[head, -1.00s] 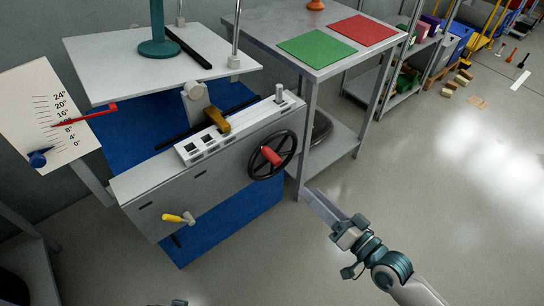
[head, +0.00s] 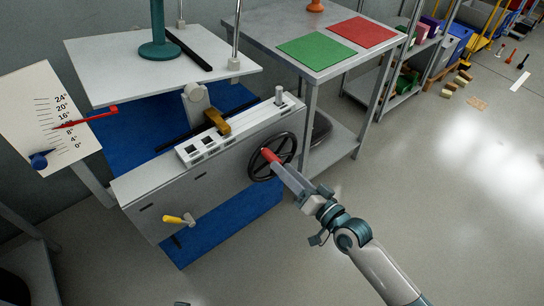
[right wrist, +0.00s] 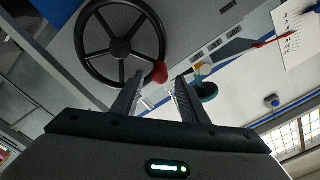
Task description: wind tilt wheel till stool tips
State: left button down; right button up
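The tilt wheel (head: 258,174) is a black spoked handwheel on the front of a grey machine, with a red handle (head: 268,155). My right gripper (head: 279,166) reaches it from the lower right. In the right wrist view its two fingers are apart, and the red handle (right wrist: 160,72) is just ahead of the gap between the fingertips; I cannot tell if they touch. The teal stool (head: 159,48) stands upright on the white platform (head: 100,72). A red pointer (head: 100,114) crosses the middle of the angle scale. A grey sliver at the bottom edge may be my left gripper (head: 181,303).
A yellow-handled crank (head: 177,219) sits low on the machine front. A metal table (head: 275,22) with green (head: 316,51) and red (head: 361,32) mats stands behind.

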aim_at(272, 158)
jog(key=shift+x, duration=3.15)
grip_shut()
